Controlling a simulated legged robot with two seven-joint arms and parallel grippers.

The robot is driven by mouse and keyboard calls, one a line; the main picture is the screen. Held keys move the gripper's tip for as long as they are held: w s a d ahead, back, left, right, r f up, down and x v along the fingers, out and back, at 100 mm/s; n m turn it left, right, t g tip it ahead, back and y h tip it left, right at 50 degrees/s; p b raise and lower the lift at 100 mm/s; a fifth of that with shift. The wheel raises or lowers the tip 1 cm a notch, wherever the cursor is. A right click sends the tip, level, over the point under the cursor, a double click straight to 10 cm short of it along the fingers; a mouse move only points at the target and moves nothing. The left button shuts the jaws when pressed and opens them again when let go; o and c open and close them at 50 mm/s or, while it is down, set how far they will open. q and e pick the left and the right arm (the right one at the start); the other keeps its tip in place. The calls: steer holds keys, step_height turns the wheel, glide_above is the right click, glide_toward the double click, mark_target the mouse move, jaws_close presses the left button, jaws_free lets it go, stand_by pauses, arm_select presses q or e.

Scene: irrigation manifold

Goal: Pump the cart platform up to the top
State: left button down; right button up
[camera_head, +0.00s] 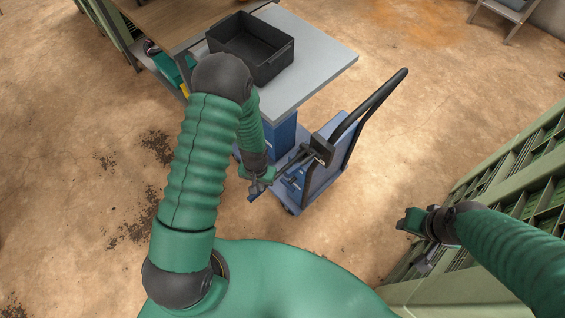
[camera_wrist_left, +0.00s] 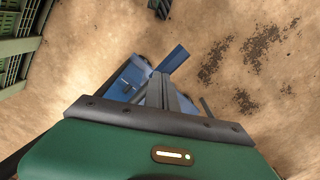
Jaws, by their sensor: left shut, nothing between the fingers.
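The cart has a blue base and column, a light grey platform (camera_head: 318,62) held above the base, and a black push handle (camera_head: 375,100) at its right end. A dark block (camera_head: 321,149) with a thin grey rod sits at the handle's foot. My left gripper (camera_head: 259,188) is shut and empty, just left of the rod's end; I cannot tell whether they touch. In the left wrist view the shut fingers (camera_wrist_left: 163,92) point toward blue cart parts (camera_wrist_left: 129,78). My right gripper (camera_head: 424,240) hangs right of the cart, apart from it; its jaw state is unclear.
A black open crate (camera_head: 281,68) stands on the platform. A wooden-topped table (camera_head: 165,18) is close beside it at the back left. Green slatted crates (camera_head: 520,165) stand along the right. The brown floor between the cart and these crates is clear.

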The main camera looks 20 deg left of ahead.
arm_select(q)
step_height(320, 180, up, 13)
steer(key=p, duration=1)
steer(key=shift+f, duration=0.2)
step_height(320, 180, up, 5)
steer(key=p, duration=0.4)
steer(key=s+d+r+t+b, duration=0.1)
steer(key=s+d+r, duration=0.1)
steer(key=r, duration=0.7)
steer(key=s+d+r+m+t+b, duration=0.1)
steer(key=s+d+r+b, duration=0.1)
steer(key=r, duration=0.7)
steer(key=shift+s+d+t, duration=0.15)
steer(key=shift+s+t, duration=0.05)
steer(key=shift+t, duration=0.1)
